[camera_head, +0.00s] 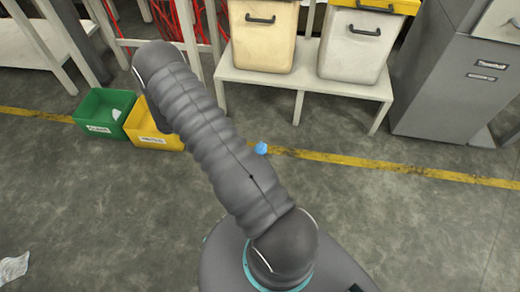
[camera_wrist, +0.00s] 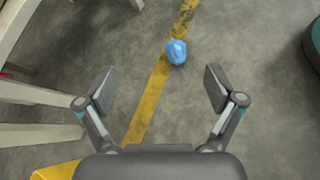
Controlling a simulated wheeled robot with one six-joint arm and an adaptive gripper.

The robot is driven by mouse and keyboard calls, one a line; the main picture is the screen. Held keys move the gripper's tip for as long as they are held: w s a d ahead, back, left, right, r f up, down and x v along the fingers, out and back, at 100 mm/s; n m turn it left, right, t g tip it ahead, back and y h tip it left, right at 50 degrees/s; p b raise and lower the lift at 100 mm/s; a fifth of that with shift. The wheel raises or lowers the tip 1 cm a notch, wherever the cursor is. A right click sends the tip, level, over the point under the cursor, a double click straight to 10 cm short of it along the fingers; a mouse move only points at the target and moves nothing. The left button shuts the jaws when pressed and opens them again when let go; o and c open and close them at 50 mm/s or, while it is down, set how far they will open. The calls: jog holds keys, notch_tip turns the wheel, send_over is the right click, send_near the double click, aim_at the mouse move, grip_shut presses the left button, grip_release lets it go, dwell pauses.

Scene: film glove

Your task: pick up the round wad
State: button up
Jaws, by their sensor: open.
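The round wad is a small crumpled light-blue ball. It lies on the grey floor at the yellow line, just right of my arm in the head view (camera_head: 261,148). In the wrist view the blue wad (camera_wrist: 176,52) shows above the middle, beyond the fingertips and between their lines. My gripper (camera_wrist: 160,88) is open and empty, its two fingers spread wide. The wad is apart from both fingers. In the head view my gripper is hidden behind my arm.
A green bin (camera_head: 104,114) and a yellow bin (camera_head: 152,128) stand on the floor at left. A white bench (camera_head: 300,82) carries two lidded containers behind the line. A grey cabinet (camera_head: 440,85) stands at right. A white crumpled piece (camera_head: 13,268) lies lower left. Floor right of my arm is clear.

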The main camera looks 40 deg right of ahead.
aim_at(261, 148)
jog(key=s+f+n, duration=0.1)
jog(key=f, duration=0.4)
jog(key=s+d+f+n+h, duration=0.1)
jog(key=f, duration=0.4)
jog(key=s+d+f+n+h, duration=0.1)
jog(key=f, duration=0.4)
jog(key=shift+s+n+t, duration=0.1)
jog(key=shift+n+t, duration=0.3)
jog(key=shift+s+d+f, duration=0.1)
jog(key=shift+d+f, duration=0.1)
jog(key=shift+f, duration=0.1)
jog(key=x, duration=0.8)
jog(key=shift+d+p, duration=0.2)
jog(key=shift+p, duration=0.1)
jog(key=shift+x, duration=2.65)
jog(key=shift+s+r, duration=0.1)
jog(key=shift+r, duration=0.05)
jog(key=c, duration=1.2)
